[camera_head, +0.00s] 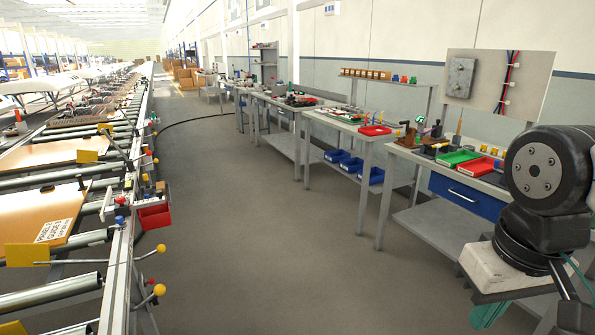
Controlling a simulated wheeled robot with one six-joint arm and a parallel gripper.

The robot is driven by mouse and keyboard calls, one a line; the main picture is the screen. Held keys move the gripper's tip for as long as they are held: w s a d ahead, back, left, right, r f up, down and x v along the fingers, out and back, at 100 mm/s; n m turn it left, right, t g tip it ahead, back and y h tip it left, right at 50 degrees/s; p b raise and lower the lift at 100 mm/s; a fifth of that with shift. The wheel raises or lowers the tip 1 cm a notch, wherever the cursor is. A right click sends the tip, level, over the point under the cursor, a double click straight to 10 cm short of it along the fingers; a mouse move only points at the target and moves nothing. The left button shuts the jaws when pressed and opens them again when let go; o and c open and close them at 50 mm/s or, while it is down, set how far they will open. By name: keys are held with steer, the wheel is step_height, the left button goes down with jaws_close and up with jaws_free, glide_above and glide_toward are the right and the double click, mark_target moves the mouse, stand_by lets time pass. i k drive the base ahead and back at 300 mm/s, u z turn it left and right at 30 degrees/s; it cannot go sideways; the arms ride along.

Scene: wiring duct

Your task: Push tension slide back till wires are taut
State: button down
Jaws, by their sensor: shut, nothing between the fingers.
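I cannot make out a tension slide or a wiring duct in the head view. Red, blue and dark wires (509,82) run down a pale upright panel (535,72) at the back right, with white ties across them. A grey box (461,77) is on the same panel. Whether these wires belong to the slide I cannot tell. A black joint of my arm (538,172) fills the right edge. My gripper is out of the picture.
A grey floor aisle (265,225) lies open in the middle. A roller conveyor (60,245) with protruding yellow-knobbed levers and a red bin (155,216) runs along the left. Workbenches line the right, one with a green tray (457,158) and a blue drawer (466,196).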

mark_target(436, 133)
steer(key=u, duration=0.15)
steer(key=i, duration=2.1)
steer(key=z, duration=0.6)
steer(key=i, duration=1.7)
steer(key=z, duration=1.15)
steer(key=i, duration=0.75)
steer(key=z, duration=0.3)
